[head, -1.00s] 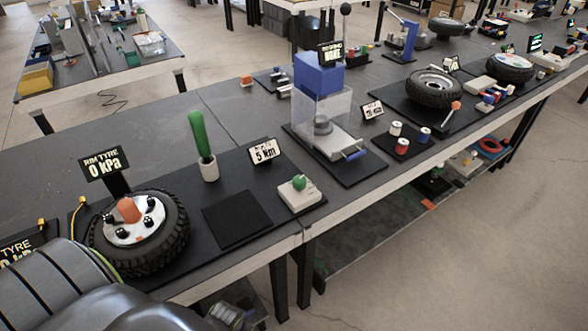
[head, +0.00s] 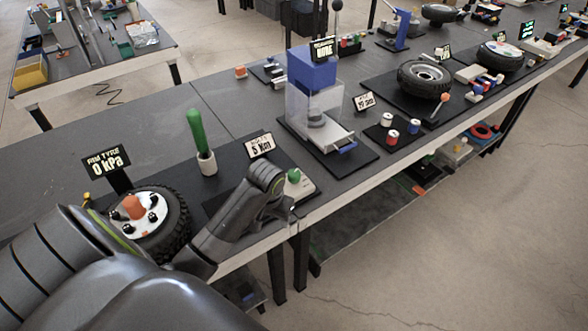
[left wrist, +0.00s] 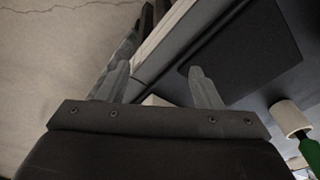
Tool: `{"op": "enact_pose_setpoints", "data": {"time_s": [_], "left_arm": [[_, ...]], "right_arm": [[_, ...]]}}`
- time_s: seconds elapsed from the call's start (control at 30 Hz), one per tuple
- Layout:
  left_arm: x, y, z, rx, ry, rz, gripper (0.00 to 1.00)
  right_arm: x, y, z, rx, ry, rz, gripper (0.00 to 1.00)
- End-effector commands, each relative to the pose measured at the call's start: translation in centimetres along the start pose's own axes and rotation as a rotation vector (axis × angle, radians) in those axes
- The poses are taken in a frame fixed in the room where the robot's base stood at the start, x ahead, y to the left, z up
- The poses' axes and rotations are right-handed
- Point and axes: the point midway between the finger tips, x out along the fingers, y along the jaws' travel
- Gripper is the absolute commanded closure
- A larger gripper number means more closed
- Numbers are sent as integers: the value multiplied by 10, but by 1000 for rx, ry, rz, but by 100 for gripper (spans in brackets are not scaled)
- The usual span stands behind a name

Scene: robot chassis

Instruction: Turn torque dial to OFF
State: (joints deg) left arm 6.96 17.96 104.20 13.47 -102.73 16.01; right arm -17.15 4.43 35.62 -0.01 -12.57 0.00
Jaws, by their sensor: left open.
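The torque dial is a green knob (head: 293,175) on a pale base (head: 306,190), near the table's front edge in the head view. The sign (head: 260,145) behind it reads 5 Nm. My left gripper (head: 289,208) is just in front of the dial base, partly hidden by my own wrist; contact cannot be told. In the left wrist view its two fingers (left wrist: 160,82) are apart and hold nothing. The green knob does not show there; a pale edge shows low between the fingers. My right gripper is not in view.
A tyre (head: 178,225) lies further left, partly behind my arm. A clear box press (head: 310,105) stands right of the dial.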

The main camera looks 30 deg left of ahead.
Motion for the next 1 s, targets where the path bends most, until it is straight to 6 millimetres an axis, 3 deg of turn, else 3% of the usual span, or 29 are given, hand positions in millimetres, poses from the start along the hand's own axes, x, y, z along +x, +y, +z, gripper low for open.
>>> {"op": "enact_pose_setpoints", "data": {"time_s": [0.03, 0.17, 0.3, 0.5, 0.7, 1.0], "left_arm": [[-6, -1, -23, -20, -6, -4, 41], [-26, -5, -78, -93, -48, -7, 41], [-61, -11, -133, -187, -91, -3, 41], [-111, -18, -184, -298, -138, 13, 41], [-133, -20, -201, -346, -160, 25, 41], [-110, -19, -198, -350, -162, 26, 41]], "right_arm": [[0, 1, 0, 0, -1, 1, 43], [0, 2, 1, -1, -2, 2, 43], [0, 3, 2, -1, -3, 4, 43], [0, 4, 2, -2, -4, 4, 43], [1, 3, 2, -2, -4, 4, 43], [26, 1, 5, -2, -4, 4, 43]]}}
